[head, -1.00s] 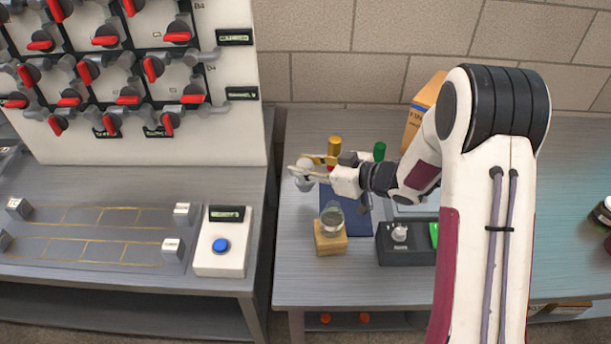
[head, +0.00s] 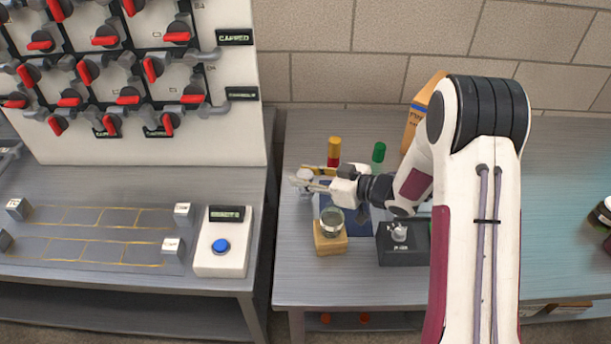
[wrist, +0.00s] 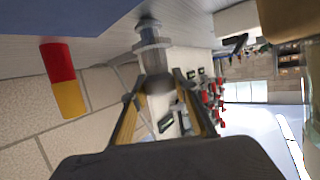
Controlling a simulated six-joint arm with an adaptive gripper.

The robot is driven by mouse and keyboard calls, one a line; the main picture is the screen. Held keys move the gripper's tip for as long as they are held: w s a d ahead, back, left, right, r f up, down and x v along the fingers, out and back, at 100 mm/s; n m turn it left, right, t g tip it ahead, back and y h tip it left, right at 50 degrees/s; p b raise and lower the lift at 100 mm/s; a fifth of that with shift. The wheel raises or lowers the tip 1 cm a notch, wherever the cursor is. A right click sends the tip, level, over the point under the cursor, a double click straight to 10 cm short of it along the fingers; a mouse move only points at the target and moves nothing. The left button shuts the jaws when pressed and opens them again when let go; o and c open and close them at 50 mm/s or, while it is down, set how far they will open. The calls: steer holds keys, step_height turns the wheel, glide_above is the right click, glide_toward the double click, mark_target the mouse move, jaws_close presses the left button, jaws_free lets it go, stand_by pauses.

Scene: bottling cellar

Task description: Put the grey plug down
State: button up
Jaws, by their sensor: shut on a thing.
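The grey plug (head: 303,182) is in my gripper (head: 314,180), over the left part of the right-hand table (head: 310,280). In the wrist view the plug (wrist: 153,58) sits between the fingertips of my gripper (wrist: 160,84), its flanged stem pointing away from me towards the grey tabletop (wrist: 110,42). My gripper is shut on the plug's rounded end. I cannot tell whether the stem touches the table.
A yellow and red cylinder (head: 334,150) stands just behind the gripper, and a green one (head: 379,153) farther right. A glass jar (head: 332,220) on a wooden block (head: 330,243) is in front. A dark blue mat (head: 356,220) and a dark box (head: 400,255) lie nearby.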

steer(key=shift+f, duration=0.1)
steer(key=o, duration=1.3)
steer(key=shift+s+d+r, duration=0.25)
steer(key=shift+d, duration=0.15)
steer(key=shift+v, duration=1)
steer(key=shift+r, duration=3.55)
